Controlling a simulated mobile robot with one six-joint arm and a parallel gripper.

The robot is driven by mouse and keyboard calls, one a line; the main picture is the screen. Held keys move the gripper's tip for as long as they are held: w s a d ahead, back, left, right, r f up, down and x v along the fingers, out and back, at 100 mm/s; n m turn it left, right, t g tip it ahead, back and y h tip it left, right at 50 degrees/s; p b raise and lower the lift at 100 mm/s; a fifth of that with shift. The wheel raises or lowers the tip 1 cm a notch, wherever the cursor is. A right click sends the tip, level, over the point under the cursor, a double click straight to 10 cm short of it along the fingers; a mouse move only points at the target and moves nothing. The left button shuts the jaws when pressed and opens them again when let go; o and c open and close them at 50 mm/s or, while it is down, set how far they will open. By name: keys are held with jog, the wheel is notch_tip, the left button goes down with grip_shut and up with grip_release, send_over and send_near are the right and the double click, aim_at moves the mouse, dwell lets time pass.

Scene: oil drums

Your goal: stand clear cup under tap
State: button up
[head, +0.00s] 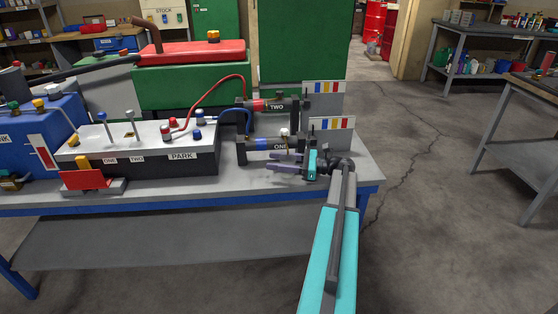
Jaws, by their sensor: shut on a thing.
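My gripper (274,165) is over the right part of the bench, just in front of the cylinder marked ONE (262,146). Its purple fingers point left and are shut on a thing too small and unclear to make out. I cannot pick out the clear cup's outline anywhere. A small brass tap (12,181) appears low on the front of the blue tank (45,135) at the far left. My gripper is well to the right of it.
A grey block marked PARK (182,158), with levers and hoses, and a red wedge (85,179) stand between tank and gripper. A cylinder marked TWO (272,105) and card stands (331,123) are behind the gripper. The bench's front strip (200,190) is mostly clear.

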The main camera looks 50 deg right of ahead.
jog(key=shift+f, duration=0.3)
jog(key=o, duration=1.1)
jog(key=v, duration=1.4)
jog(key=shift+w, duration=0.1)
